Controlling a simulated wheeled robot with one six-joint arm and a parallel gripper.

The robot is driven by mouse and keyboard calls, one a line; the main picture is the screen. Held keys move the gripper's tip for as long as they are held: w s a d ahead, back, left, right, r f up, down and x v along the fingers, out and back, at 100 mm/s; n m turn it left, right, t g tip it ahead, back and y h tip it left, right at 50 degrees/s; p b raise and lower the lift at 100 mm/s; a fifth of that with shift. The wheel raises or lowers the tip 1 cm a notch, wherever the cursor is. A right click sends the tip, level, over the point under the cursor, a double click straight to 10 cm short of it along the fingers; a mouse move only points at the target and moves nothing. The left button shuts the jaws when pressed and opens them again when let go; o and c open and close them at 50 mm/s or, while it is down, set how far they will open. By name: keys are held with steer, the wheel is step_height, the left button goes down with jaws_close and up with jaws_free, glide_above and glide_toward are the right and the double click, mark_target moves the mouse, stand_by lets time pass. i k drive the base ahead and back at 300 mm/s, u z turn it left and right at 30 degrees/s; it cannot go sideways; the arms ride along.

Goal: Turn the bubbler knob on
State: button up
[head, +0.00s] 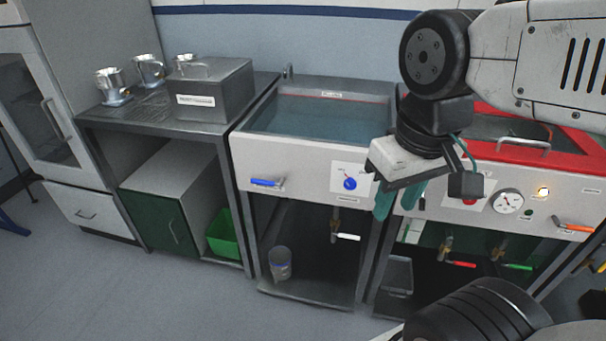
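A round blue knob (349,184) sits on a white label plate on the front of the left tank (300,160); I cannot read its marking or setting. A red knob shows on the right tank's front, partly behind my gripper. I cannot tell from lettering which knob is the bubbler's. My gripper (398,204) hangs in front of the tanks, to the right of the blue knob, fingers pointing down. Its two teal fingers are apart with nothing seen between them. It appears clear of the blue knob.
A blue lever handle (266,182) is left of the knob. The right tank has a red rim (584,143), a gauge (508,201) and an orange-handled lever (574,226). Valves hang below the tanks. A bench (130,124) with a metal box (211,90) stands left. The floor in front is clear.

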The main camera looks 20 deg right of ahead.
mark_target(350, 184)
steer(key=k, duration=1.3)
steer(key=z, duration=0.95)
steer(key=i, duration=1.35)
steer(key=u, duration=0.4)
